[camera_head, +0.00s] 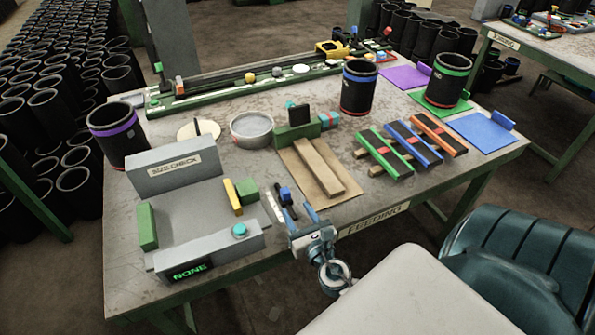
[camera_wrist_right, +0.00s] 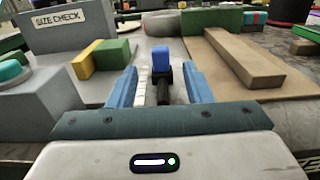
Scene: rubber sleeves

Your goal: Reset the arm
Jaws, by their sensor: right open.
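My right gripper (camera_head: 299,211) is over the table's front edge, beside the FEEDING label. In the right wrist view its two blue fingers (camera_wrist_right: 160,88) are spread, with nothing clamped between them. A small blue-topped dark piece (camera_head: 285,193) stands on the table just past the fingertips. In the right wrist view the blue-topped piece (camera_wrist_right: 162,62) lines up with the gap between the fingers. My left gripper is not in view.
The grey SIZE CHECK station (camera_head: 175,168) reads NONE, left of the gripper. A wooden bar (camera_head: 318,165) lies on a brown board to the right. Black sleeves with purple (camera_head: 117,135), blue (camera_head: 359,88) and green (camera_head: 447,82) bands stand on the table. A teal chair (camera_head: 520,255) is at right.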

